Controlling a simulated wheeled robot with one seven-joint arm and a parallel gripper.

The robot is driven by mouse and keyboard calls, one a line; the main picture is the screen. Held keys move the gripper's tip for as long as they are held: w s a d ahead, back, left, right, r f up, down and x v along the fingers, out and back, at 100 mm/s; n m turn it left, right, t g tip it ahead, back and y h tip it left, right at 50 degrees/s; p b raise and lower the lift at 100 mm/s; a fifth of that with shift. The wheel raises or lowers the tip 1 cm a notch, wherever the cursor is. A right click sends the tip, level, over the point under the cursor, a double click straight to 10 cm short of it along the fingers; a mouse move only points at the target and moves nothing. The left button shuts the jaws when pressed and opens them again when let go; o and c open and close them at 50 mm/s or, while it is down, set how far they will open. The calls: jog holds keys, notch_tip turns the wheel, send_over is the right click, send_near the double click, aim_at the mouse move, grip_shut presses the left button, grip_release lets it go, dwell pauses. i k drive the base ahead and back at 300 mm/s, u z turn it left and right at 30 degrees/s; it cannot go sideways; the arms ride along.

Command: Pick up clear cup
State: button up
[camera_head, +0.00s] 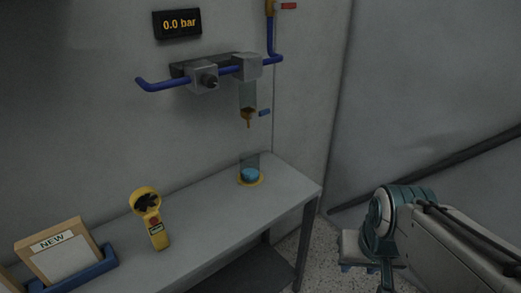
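The clear cup (249,161) stands upright near the right end of the grey table, with blue at its bottom and a yellow ring under it. My gripper (357,262) is at the lower right, off the table's right end and well apart from the cup. It is small and seen partly from behind, so I cannot tell how its fingers stand.
The grey table (205,205) also bears a yellow handheld device (152,218) and a blue holder (85,272) with a "NEW" board (60,258). Above the cup hangs a clear filter bowl (247,96) with a brass tip, on blue wall piping (160,86).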

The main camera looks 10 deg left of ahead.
aim_at(249, 161)
jog(key=u, duration=0.5)
jog(key=i, duration=0.9)
jog(key=u, duration=0.65)
